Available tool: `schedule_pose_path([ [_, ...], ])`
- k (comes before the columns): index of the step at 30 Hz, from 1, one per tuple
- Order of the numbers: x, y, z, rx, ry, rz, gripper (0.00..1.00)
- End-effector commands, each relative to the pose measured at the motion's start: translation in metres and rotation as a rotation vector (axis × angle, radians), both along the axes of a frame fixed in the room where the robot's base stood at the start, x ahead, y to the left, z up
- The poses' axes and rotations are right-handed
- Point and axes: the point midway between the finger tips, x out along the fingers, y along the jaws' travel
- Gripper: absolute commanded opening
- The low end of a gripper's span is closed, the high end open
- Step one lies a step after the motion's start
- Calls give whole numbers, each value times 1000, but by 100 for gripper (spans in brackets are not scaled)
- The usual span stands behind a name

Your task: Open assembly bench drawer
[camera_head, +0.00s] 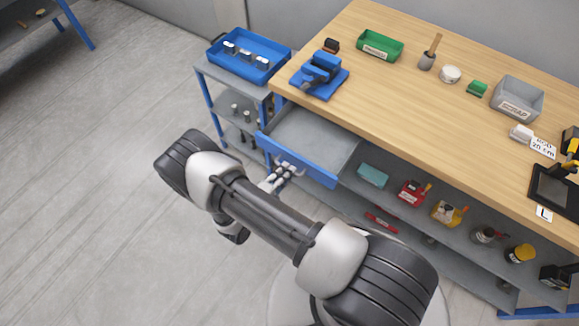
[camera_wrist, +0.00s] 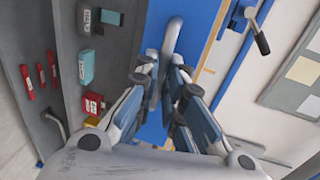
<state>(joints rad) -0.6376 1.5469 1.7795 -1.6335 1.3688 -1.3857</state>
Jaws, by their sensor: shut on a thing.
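The assembly bench drawer (camera_head: 297,159) has a blue front and a grey inside. It is pulled out from under the wooden bench top, and its visible inside looks empty. My gripper (camera_head: 279,178) is at the drawer's front in the head view. In the wrist view my gripper (camera_wrist: 161,92) has its fingers on both sides of the grey bar handle (camera_wrist: 168,55), shut on it. The blue drawer front (camera_wrist: 200,30) lies behind the handle. The fingers hide part of the handle.
A blue vise (camera_head: 320,75) stands on the bench top (camera_head: 400,100) above the drawer. A blue tray (camera_head: 249,55) sits on a side shelf at left. Below the bench, a shelf (camera_head: 400,215) holds a teal box (camera_head: 373,176) and several bottles. The floor at left is clear.

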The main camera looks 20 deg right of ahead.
Motion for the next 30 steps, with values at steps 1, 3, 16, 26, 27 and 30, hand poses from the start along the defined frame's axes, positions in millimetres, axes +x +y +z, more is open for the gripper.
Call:
schedule_pose_path([
  [1,0,1,0,1,-1,2,0],
  [3,1,1,0,1,-1,2,0],
  [16,1,0,0,1,-1,1,27],
  [26,0,1,0,0,0,1,30],
  [27,0,1,0,0,0,1,30],
  [30,-5,8,2,0,0,3,30],
])
